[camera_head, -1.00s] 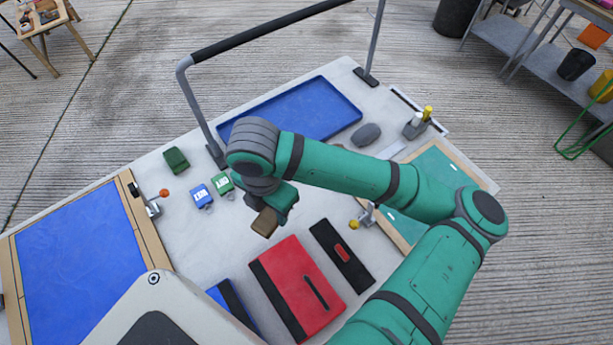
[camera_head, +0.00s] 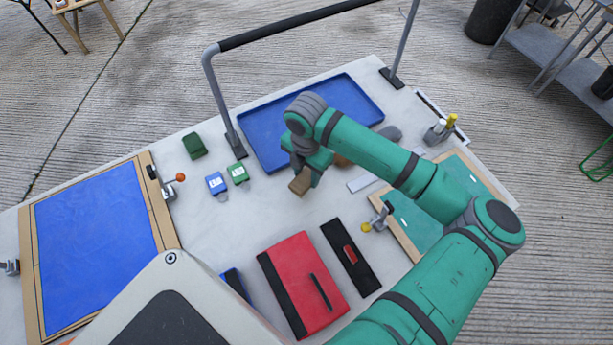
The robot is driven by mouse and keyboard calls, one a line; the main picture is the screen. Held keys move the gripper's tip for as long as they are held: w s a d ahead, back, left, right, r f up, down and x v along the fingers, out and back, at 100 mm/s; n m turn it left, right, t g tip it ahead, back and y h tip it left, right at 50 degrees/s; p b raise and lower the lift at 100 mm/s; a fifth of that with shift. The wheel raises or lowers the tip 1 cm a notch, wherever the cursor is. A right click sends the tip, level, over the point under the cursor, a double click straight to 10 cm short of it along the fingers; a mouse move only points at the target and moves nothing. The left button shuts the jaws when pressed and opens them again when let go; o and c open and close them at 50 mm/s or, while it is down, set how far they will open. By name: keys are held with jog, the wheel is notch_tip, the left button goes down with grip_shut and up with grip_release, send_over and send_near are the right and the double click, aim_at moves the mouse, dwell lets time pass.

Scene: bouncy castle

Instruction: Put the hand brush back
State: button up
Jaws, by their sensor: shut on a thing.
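The hand brush (camera_head: 300,184) appears to be the brown piece in my gripper (camera_head: 314,172). One brown end sticks out at the front left of the jaws, and a bit of brown shows behind on the right. The jaws are shut on it, and the arm partly hides both. It is over the pale tabletop (camera_head: 235,215), just in front of the blue tray (camera_head: 256,149). I cannot tell how high above the table it is.
Blue and green tagged blocks (camera_head: 216,182) and a dark green block (camera_head: 194,146) lie left. A red case (camera_head: 301,285) and black strip (camera_head: 350,257) lie in front. Blue (camera_head: 95,245) and green (camera_head: 458,188) framed boards flank them. A black-topped rail (camera_head: 290,28) crosses the back.

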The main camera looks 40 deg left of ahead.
aim_at(307, 174)
jog(key=shift+w+a+f, duration=0.1)
jog(key=shift+w+f, duration=0.3)
jog(key=shift+w, duration=0.05)
jog(key=f, duration=0.3)
jog(key=shift+s+a, duration=0.2)
jog(key=shift+a, duration=0.1)
jog(key=shift+w+d+f, duration=0.15)
jog(key=shift+d, duration=0.25)
jog(key=o, duration=1.1)
jog(key=shift+a, duration=0.1)
jog(key=shift+r, duration=0.55)
notch_tip(307, 174, up, 11)
jog(key=shift+f, duration=0.15)
jog(key=shift+r, duration=0.25)
